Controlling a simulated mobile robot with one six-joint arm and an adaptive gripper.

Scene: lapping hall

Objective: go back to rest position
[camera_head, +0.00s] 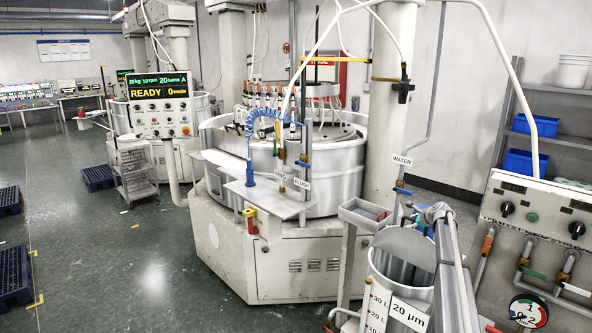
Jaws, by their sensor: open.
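A grey tubular link of my arm rises from the bottom edge at the lower right, beside the white bucket (384,292). It ends in a small grey joint just above and right of the bucket. I cannot make out my gripper's fingers anywhere in this view. No held object shows.
The round lapping machine (280,225) fills the middle, with a side shelf (262,198) and a READY display (152,92). A valve panel (540,225) and rack with blue bins (526,163) stand right. Blue pallets (97,178) lie left.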

